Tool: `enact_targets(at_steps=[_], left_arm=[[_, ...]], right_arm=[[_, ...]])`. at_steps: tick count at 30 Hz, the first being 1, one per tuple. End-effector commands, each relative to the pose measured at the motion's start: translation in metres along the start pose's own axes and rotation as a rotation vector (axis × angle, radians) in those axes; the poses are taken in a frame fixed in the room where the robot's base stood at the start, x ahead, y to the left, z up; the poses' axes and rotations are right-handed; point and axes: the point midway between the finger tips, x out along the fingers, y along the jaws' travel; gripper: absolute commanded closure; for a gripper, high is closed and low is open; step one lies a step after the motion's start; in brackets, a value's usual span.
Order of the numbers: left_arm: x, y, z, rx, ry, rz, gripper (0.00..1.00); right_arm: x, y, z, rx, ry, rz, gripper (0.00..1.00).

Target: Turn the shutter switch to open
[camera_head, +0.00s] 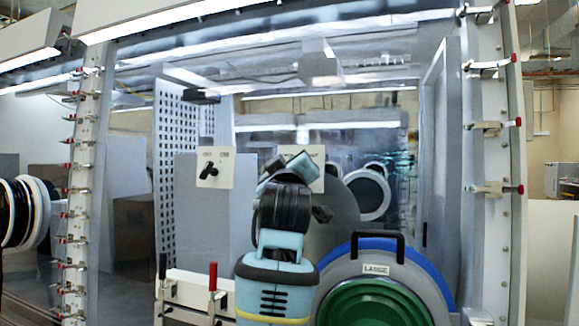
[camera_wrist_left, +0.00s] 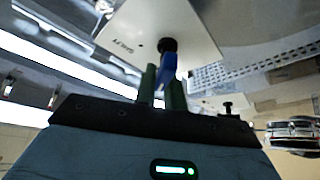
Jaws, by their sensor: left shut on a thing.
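The shutter switch is a white plate (camera_wrist_left: 150,28) with a black round base and a blue lever (camera_wrist_left: 168,68). In the wrist view its lettering is upside down and partly legible. My left gripper (camera_wrist_left: 164,77) is shut on the blue lever, one dark green finger on each side. In the head view the switch plate (camera_head: 318,180) is mostly hidden behind my left arm and gripper (camera_head: 290,168), and its lever cannot be seen there. The lever's exact setting is hard to tell. My right gripper is not in view.
Another white plate with a black knob (camera_head: 208,170) stands to the left. A green round port cover (camera_head: 370,305) marked LARGE, with a black handle (camera_head: 378,238), is at lower right. Clamp-lined posts flank the opening.

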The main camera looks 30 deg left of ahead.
Motion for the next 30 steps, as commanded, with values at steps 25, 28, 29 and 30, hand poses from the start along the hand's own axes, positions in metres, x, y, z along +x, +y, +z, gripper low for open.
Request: enact_targets(at_steps=[25,28,29,30], left_arm=[[-0.019,0.0,0.001,-0.001,0.0,0.001,0.67],[-0.035,0.0,0.002,-0.001,-0.001,0.002,0.67],[-0.04,0.0,0.002,-0.002,-0.002,0.001,0.67],[-0.046,0.0,0.002,-0.002,-0.002,0.002,0.67]], right_arm=[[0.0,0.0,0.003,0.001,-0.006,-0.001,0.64],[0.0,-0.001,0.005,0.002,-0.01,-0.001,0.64],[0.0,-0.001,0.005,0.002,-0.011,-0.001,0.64],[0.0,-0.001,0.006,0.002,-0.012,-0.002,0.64]])
